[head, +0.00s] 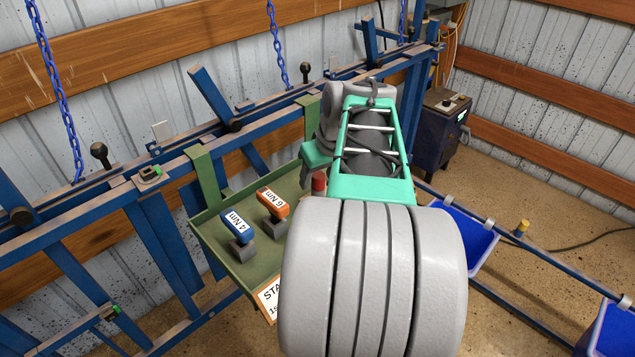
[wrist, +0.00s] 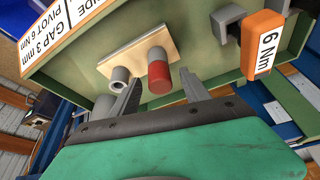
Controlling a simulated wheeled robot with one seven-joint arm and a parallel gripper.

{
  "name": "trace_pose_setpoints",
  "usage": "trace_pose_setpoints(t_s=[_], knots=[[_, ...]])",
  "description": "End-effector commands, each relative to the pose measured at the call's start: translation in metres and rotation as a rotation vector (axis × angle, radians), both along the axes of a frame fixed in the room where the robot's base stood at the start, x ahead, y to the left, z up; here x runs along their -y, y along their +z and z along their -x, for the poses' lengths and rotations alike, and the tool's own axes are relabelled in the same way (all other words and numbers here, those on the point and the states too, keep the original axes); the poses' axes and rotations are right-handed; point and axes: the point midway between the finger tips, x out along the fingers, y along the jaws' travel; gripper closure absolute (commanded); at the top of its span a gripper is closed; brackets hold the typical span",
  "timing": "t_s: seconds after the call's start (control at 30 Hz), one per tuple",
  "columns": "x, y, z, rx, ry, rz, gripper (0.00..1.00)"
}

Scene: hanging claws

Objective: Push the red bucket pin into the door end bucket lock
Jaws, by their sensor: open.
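The red bucket pin (wrist: 158,76) stands beside a grey hollow tube (wrist: 120,75) by a beige plate in the green tray. It also shows in the head view as a small red cylinder (head: 319,183) at the tray's right, partly hidden by my arm. My gripper (wrist: 160,84) is open in the wrist view, with the pin ahead between its two fingers; I cannot tell whether either finger touches it. I cannot tell which fitting is the door end bucket lock.
The green tray (head: 204,223) hangs from the blue frame and also holds a blue 4 Nm tool (head: 238,226) and an orange 6 Nm tool (head: 273,204). Blue buckets (head: 468,243) hang along a rail at the right, with a yellow-topped piece (head: 522,228) between them. Chains hang above.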

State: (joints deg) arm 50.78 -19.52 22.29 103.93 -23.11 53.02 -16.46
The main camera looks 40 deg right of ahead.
Motion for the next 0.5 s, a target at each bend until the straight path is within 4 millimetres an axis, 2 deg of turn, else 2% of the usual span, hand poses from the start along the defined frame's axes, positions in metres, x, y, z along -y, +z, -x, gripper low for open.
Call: trace_pose_setpoints(t_s=[0.17, 0.5], knots=[[-0.001, -0.0001, -0.0007, 0.001, 0.002, 0.001, 0.46], [-0.0013, 0.0002, -0.0008, 0.001, 0.002, 0.001, 0.73]])
